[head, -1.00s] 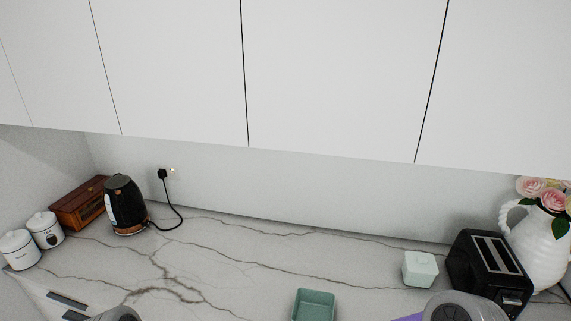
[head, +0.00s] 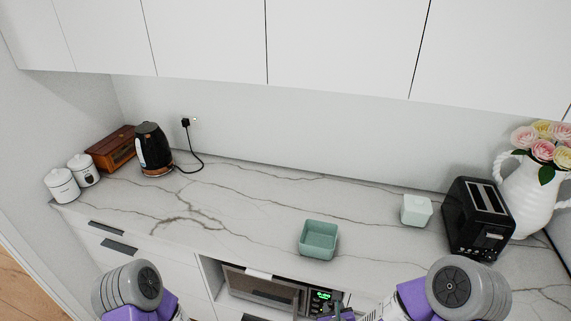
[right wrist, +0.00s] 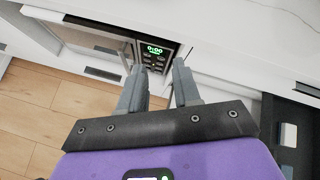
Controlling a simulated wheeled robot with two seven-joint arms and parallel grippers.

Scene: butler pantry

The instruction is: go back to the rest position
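My right gripper (right wrist: 158,90) shows in the right wrist view with its two fingers apart and nothing between them. It points toward the microwave front below the counter. In the head view the right gripper (head: 342,306) is partly seen at the bottom edge, in front of the microwave. My left arm shows at the lower left of the head view, and its gripper is out of the frame.
The microwave (head: 262,286) sits in a niche under the marble counter (head: 240,225). On the counter are a green tray (head: 318,240), a pale green box (head: 416,210), a black toaster (head: 477,217), a white vase (head: 526,200), a kettle (head: 153,150), a wooden box (head: 111,148) and two canisters (head: 62,186).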

